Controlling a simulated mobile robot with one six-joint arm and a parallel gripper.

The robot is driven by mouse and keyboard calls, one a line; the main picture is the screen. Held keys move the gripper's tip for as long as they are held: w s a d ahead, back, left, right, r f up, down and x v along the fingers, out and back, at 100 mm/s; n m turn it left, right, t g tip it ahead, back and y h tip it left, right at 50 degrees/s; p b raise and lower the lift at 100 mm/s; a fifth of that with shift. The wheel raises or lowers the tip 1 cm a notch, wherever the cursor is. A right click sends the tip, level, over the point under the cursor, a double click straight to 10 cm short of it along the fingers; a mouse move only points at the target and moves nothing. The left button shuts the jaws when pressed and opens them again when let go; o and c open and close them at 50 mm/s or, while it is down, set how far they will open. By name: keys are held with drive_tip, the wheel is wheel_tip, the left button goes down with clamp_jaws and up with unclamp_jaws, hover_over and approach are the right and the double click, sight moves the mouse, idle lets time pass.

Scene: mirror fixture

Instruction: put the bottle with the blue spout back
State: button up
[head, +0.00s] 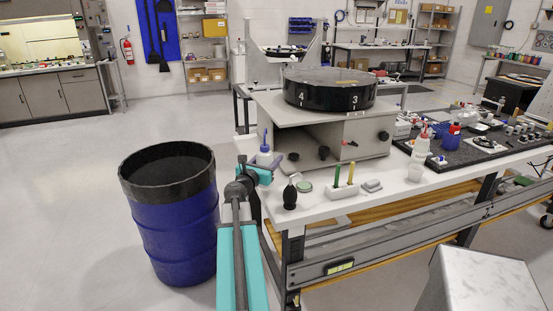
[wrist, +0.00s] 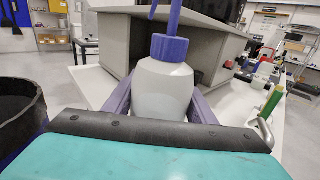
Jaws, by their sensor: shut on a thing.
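The bottle with the blue spout (head: 265,155) is at the left end of the white table (head: 430,184) in the head view. In the wrist view the white bottle (wrist: 164,92) stands upright with its blue cap and spout on top. My gripper (head: 258,168) is shut on it, with one purple finger on each side of its body. The bottle's base is hidden behind the gripper in the wrist view. I cannot tell whether it touches the table.
A grey cabinet (head: 325,136) carrying a black round fixture (head: 330,90) stands just behind the bottle. A black blower bulb (head: 290,196) and a white holder (head: 343,190) are to the right. A blue drum (head: 178,235) stands left of the table. A red-tipped bottle (head: 421,148) is further right.

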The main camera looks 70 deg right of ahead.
drive_tip(key=shift+s+d+p, duration=0.15)
drive_tip(key=shift+d+p, duration=0.35)
drive_tip(key=shift+d, duration=2.25)
drive_tip(key=shift+d+f+p, duration=0.25)
drive_tip(key=shift+d+f, duration=0.05)
drive_tip(key=shift+f, duration=0.6)
drive_tip(key=shift+d+f+p, duration=0.2)
drive_tip(key=shift+d+f, duration=0.1)
drive_tip(key=shift+f, duration=0.55)
drive_tip(key=shift+f, duration=0.1)
drive_tip(key=o, duration=0.7)
drive_tip(key=shift+c, duration=0.2)
